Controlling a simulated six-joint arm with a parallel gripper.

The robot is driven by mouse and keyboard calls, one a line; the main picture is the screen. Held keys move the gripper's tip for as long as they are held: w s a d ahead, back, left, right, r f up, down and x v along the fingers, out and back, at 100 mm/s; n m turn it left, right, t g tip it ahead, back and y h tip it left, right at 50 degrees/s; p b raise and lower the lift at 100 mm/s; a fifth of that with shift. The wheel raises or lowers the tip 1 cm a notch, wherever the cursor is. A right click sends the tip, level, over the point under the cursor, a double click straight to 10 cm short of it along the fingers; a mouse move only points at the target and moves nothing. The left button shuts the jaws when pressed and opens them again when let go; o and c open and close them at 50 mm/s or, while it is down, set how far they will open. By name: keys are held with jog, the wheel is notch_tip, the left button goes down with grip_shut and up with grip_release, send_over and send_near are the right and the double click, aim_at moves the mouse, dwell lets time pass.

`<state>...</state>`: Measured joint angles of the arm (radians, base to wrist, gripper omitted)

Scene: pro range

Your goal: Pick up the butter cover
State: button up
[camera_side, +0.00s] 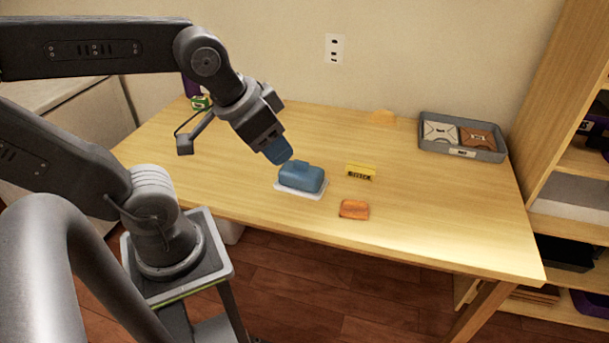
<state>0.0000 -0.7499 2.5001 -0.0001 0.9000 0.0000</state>
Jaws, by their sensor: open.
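The butter cover (303,178) is a blue, rounded block-shaped lid with a small raised handle on top. It sits on a white butter dish (300,191) near the middle of the wooden table. My gripper (281,156) has blue fingers and points down and to the right, just above and to the left of the cover's handle. It is open, with nothing seen in it. The fingers overlap each other in this view, so the gap between them is hidden. I cannot tell whether a fingertip touches the cover.
A yellow labelled block (361,172) and an orange block (354,209) lie right of the dish. A grey tray (462,153) with packets stands at the back right. A green-labelled item (201,103) is at the back left. The front right of the table is clear.

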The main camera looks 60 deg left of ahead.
jog(key=o, duration=1.1)
jog(key=n+g, duration=0.6)
jog(key=n, duration=2)
send_over(301, 169)
notch_tip(301, 169, down, 16)
jog(key=f, duration=0.8)
jog(key=shift+w+a+f, duration=0.1)
jog(key=shift+w+a, duration=0.05)
jog(key=shift+w, duration=0.2)
jog(key=shift+s+a+f, duration=0.1)
jog(key=shift+a+f, duration=0.05)
jog(key=shift+f, duration=1.4)
jog(key=shift+a+f, duration=0.15)
jog(key=shift+f, duration=1.4)
